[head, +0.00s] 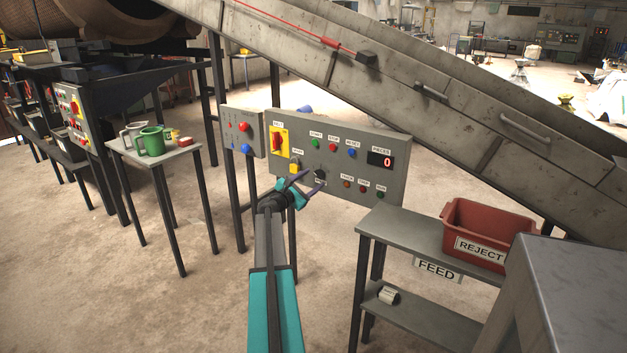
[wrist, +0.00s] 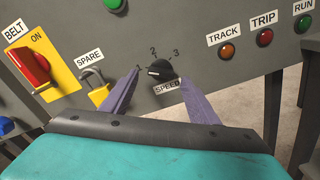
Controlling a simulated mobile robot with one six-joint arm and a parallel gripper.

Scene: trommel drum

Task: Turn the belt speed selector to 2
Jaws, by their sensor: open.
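The belt speed selector (wrist: 162,69) is a small black knob on the grey control panel (head: 350,140), above a SPEED label and below the marks 1, 2 and 3. Its white pointer line is on its left side, towards the 1. In the head view the knob (head: 320,173) is low on the panel, by my fingertips. My gripper (wrist: 160,77) is open, with one purple finger to the left of the knob and the other to the right, both apart from it in the picture. I cannot tell how deep the tips reach. My gripper also shows in the head view (head: 309,181).
Left of the knob are a yellow SPARE padlock (wrist: 97,88) and the red BELT switch (wrist: 29,66). Right are the TRACK (wrist: 226,52), TRIP and RUN lamps. A bench (head: 410,232) with a red REJECT bin (head: 485,215) stands right of my arm.

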